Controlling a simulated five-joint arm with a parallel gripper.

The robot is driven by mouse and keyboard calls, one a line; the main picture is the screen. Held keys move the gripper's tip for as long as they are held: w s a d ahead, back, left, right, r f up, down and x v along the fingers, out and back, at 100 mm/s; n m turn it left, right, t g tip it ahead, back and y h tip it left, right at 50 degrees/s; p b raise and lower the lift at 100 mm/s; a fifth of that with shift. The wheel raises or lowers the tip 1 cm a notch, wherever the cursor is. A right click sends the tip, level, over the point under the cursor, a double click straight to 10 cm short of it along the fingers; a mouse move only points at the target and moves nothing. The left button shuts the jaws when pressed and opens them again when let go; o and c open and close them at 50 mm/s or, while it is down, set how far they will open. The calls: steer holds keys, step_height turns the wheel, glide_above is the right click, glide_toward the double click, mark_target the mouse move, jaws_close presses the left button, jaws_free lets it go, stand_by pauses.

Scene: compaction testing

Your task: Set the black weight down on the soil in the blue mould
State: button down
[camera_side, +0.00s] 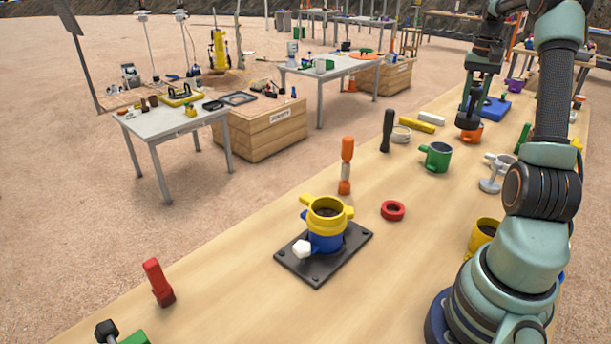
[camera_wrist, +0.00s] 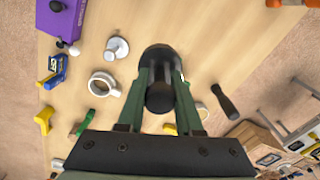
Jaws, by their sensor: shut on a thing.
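The blue mould (camera_side: 325,243) stands upright on a dark base plate (camera_side: 317,275) in the side view. A yellow collar (camera_side: 326,228) with side lugs sits on it, and dark soil (camera_side: 326,212) shows inside. My gripper (camera_side: 470,100) is at the upper right, far from the mould. It is shut on the black weight (camera_side: 467,121), which hangs near an orange cup-like thing (camera_side: 471,136); I cannot tell whether they touch. In the wrist view the weight (camera_wrist: 158,58) sits between the green fingers of my gripper (camera_wrist: 162,85). The mould is not seen there.
An orange-and-white upright tool (camera_side: 346,165) and a red ring (camera_side: 393,210) are near the mould. A green mug (camera_side: 436,157), a black-handled tool (camera_side: 387,130) and a yellow cup (camera_side: 484,236) stand on the bench. Bare bench top lies between the red ring and the green mug.

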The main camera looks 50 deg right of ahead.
steer(key=w+a+r+n, duration=0.4)
steer(key=w+a+n, duration=0.1)
steer(key=w+a, duration=0.45)
step_height(320, 180, up, 5)
steer(key=n, duration=1.3)
glide_above(327, 218)
step_height(327, 218, down, 19)
steer(key=shift+f, duration=0.1)
steer(key=shift+f, duration=0.2)
steer(key=c, duration=0.6)
jaws_free()
